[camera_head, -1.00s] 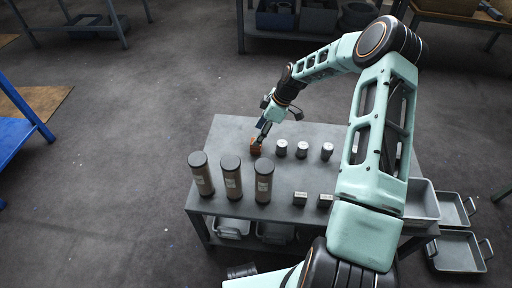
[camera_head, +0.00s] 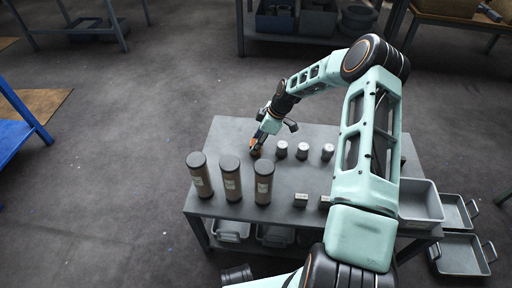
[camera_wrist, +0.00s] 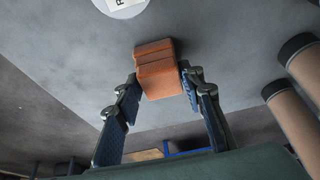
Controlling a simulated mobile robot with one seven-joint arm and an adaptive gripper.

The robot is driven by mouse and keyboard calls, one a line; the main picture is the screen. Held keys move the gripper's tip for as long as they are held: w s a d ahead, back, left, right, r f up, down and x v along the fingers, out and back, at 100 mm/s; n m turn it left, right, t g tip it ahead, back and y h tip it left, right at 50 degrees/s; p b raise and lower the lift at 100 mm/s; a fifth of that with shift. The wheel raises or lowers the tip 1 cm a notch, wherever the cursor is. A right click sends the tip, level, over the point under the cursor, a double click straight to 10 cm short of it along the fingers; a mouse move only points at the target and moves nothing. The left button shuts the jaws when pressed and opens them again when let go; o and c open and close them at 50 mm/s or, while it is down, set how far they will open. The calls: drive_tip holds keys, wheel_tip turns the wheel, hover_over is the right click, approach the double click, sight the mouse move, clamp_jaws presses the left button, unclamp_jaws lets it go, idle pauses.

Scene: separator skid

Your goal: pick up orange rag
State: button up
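The orange rag (camera_wrist: 157,72) is a folded, block-like bundle on the grey table (camera_head: 228,130). In the head view the rag (camera_head: 254,152) shows small at the table's left part, behind the tall cylinders, partly covered by my gripper (camera_head: 260,143). In the wrist view my gripper (camera_wrist: 157,82) has its two fingers apart, one on each side of the rag. The right fingertip is very close to the rag's side; I cannot tell if it touches. A small gap shows at the left fingertip.
Three tall dark-capped cylinders (camera_head: 231,181) stand in front of the rag. Three short silver-topped cans (camera_head: 302,151) stand to its right. Small blocks (camera_head: 300,200) lie nearer the front. A grey bin (camera_head: 420,205) is at the table's right.

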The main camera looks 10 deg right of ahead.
drive_tip(key=c, duration=0.5)
wheel_tip(320, 180, up, 10)
drive_tip(key=shift+p, duration=1.25)
